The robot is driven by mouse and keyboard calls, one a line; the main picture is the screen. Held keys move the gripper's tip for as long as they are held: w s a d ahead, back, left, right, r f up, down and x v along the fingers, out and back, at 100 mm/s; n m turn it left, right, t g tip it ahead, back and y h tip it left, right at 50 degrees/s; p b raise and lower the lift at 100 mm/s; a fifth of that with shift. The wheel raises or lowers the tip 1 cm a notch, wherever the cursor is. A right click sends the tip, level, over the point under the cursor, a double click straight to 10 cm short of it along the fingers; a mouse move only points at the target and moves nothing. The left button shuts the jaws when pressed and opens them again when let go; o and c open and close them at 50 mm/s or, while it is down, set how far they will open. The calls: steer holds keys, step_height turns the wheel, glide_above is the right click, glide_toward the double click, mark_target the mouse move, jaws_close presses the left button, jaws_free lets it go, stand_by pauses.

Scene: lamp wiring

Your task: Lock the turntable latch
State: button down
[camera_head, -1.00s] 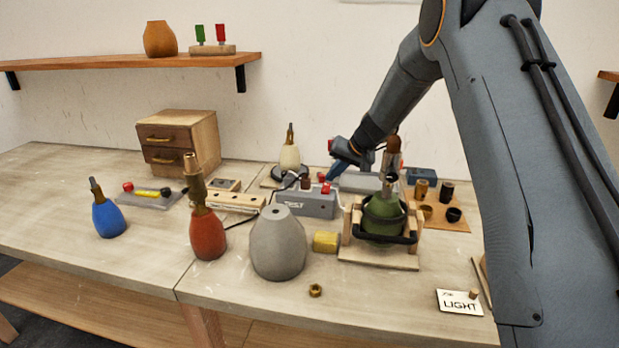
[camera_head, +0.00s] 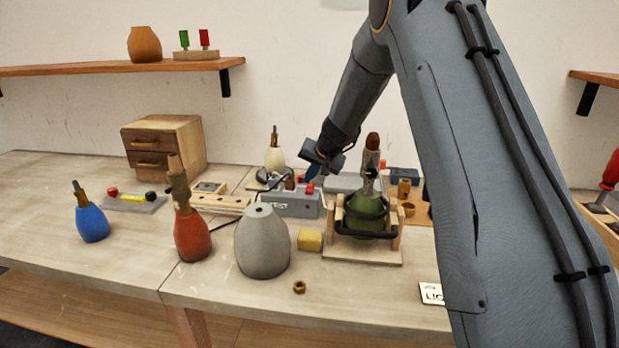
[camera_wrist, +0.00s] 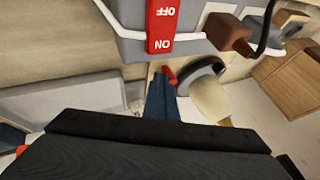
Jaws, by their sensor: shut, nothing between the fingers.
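The turntable shows as a dark round base (camera_head: 263,178) under a cream lamp body (camera_head: 274,158) at the back of the table. In the wrist view, the dark base (camera_wrist: 207,70) and the cream lamp body (camera_wrist: 211,98) lie right of my fingers. A small red piece (camera_wrist: 170,75), possibly the latch, shows at my fingertips; I cannot tell whether they touch. My gripper (camera_head: 313,173) is shut and empty, behind the grey test box and right of the turntable; its blue fingers also show in the wrist view (camera_wrist: 164,90). The latch's position cannot be made out.
The grey test box (camera_head: 286,205) has a red ON/OFF switch (camera_wrist: 162,25) and a brown plug (camera_wrist: 229,34) with a black cable close by. A green lamp in a wooden cradle (camera_head: 362,250) stands front right. Grey (camera_head: 262,245) and red (camera_head: 192,238) lamp bodies stand in front.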

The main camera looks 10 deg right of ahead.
steer(key=shift+s+a, duration=0.1)
steer(key=shift+a, duration=0.1)
steer(key=shift+s+r, duration=0.1)
steer(key=shift+r, duration=0.2)
steer(key=b+v, duration=0.1)
steer(key=v, duration=0.6)
steer(key=shift+d, duration=0.25)
